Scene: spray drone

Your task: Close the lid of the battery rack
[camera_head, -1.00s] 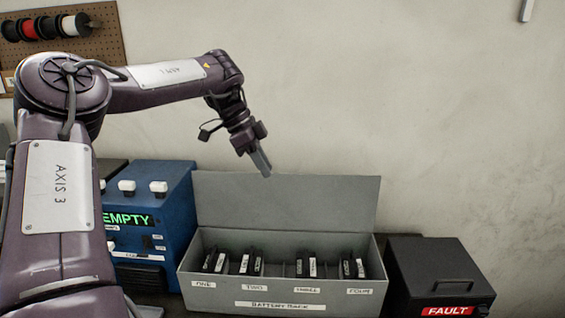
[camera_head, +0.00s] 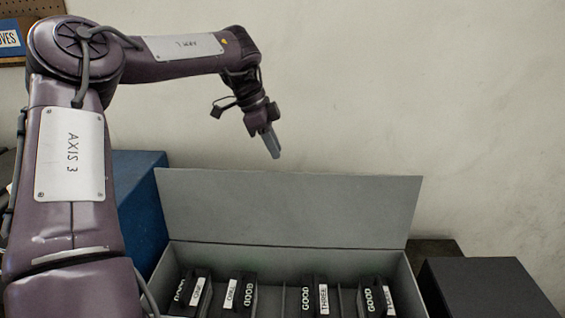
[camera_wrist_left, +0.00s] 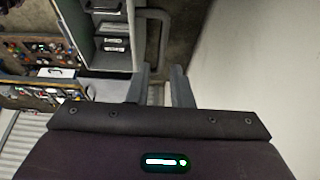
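The grey battery rack (camera_head: 190,254) stands at the lower middle of the head view, its front cut off by the frame. Its lid (camera_head: 290,210) is open and stands up at the back, against the wall side. Several black batteries (camera_head: 308,297) with labels stand inside. My left gripper (camera_head: 273,150) hangs just above and behind the lid's top edge in the picture, apparently not touching it. In the left wrist view its two fingers (camera_wrist_left: 160,86) are apart with nothing between them. Part of what looks like the rack (camera_wrist_left: 112,58) shows at the top there. My right gripper is out of view.
A blue box (camera_head: 143,200) stands left of the rack, partly behind my left arm. A black case (camera_head: 485,287) stands close on the right. The plain wall (camera_head: 470,110) is behind. The space above the rack is clear apart from my arm.

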